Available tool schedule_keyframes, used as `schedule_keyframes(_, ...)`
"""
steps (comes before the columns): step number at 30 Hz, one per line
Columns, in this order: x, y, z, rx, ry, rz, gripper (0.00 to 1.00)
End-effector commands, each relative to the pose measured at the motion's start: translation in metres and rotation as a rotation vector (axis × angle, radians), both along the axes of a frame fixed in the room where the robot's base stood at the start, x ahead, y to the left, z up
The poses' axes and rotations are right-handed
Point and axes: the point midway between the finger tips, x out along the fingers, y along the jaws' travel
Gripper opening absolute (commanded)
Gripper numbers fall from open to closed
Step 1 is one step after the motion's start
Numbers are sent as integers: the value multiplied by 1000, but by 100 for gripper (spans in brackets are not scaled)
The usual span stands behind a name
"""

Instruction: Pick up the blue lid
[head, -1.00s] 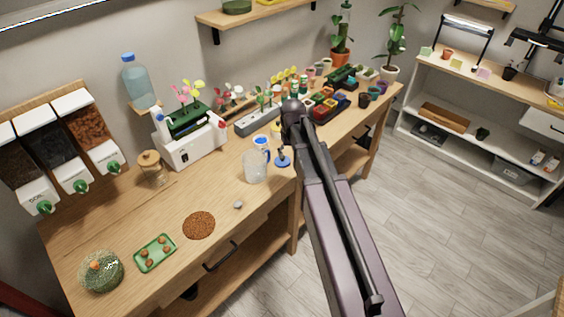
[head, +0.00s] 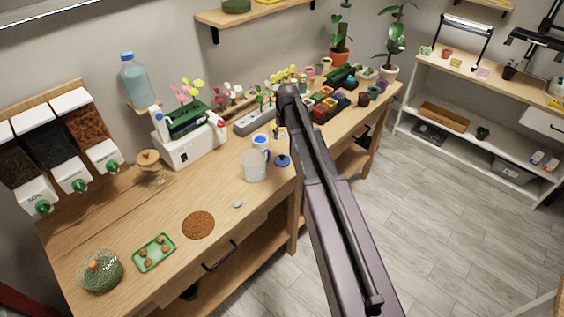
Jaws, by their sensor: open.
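The blue lid (head: 282,160) is a small round piece with a knob on top. It lies on the wooden bench to the right of a clear jug, close to the front edge. My arm passes just to its right. My gripper (head: 280,133) shows only as a small piece beside my arm, above and behind the lid in the picture. It is open, and the lid looks clear of it. Most of the gripper is hidden by my arm, and its fingertips are too small to make out.
The clear jug (head: 255,166) stands close left of the lid, with a blue-topped cup (head: 261,141) behind it. A grey pebble (head: 237,204) and a brown round mat (head: 198,225) lie on bare bench to the left. Coloured pots (head: 328,103) crowd the right end.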

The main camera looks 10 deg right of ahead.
Motion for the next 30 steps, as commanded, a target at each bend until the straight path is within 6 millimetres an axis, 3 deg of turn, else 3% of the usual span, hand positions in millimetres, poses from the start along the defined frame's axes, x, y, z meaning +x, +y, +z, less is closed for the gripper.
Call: schedule_keyframes(30,11,4,-77,0,0,1,73)
